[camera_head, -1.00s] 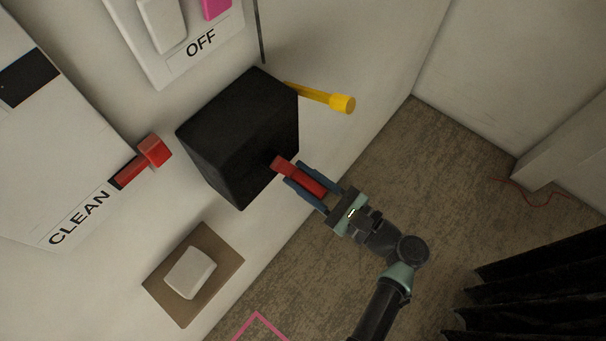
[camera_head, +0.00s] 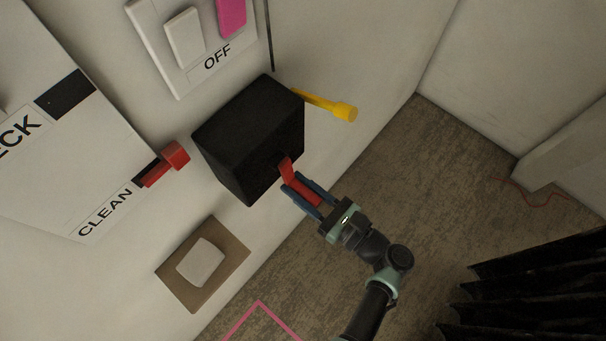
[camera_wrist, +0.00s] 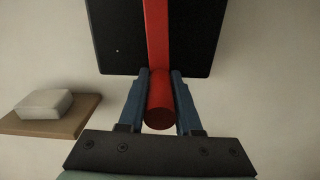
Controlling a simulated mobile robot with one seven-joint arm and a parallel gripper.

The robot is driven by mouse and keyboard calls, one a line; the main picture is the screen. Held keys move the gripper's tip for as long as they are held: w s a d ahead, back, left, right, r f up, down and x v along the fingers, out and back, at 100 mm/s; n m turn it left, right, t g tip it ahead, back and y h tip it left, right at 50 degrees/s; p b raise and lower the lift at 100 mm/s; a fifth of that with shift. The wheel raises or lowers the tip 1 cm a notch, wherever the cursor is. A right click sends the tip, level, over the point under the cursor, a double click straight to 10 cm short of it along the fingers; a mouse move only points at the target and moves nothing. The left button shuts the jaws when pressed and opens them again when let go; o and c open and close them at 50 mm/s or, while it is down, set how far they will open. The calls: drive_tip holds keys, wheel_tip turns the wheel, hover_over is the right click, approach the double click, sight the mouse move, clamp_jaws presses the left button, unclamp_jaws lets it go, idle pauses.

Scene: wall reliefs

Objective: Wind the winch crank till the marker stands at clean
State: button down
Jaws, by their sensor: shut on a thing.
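The winch is a black box (camera_head: 245,135) on the white wall, with a red crank (camera_head: 288,170) on its near side. My gripper (camera_head: 303,193) is shut on the crank's red handle, which also shows between the blue fingers in the wrist view (camera_wrist: 159,100). In the wrist view the red crank arm runs up across the black box face. The red marker (camera_head: 166,163) stands left of the box, beside a dark slot at the end of the CLEAN label (camera_head: 104,212) on a white board (camera_head: 50,150).
A yellow lever (camera_head: 330,104) sticks out behind the box. A switch plate (camera_head: 195,40) marked OFF is above it. A white block (camera_head: 201,262) on a brown plate (camera_head: 178,283) is below. Black pleated fabric (camera_head: 530,285) stands at right. Bare floor lies between.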

drive_tip(key=shift+d, duration=0.1)
drive_tip(key=c, duration=0.6)
unclamp_jaws()
drive_tip(key=b+v, duration=0.3)
drive_tip(key=v, duration=1)
drive_tip(key=shift+b, duration=0.3)
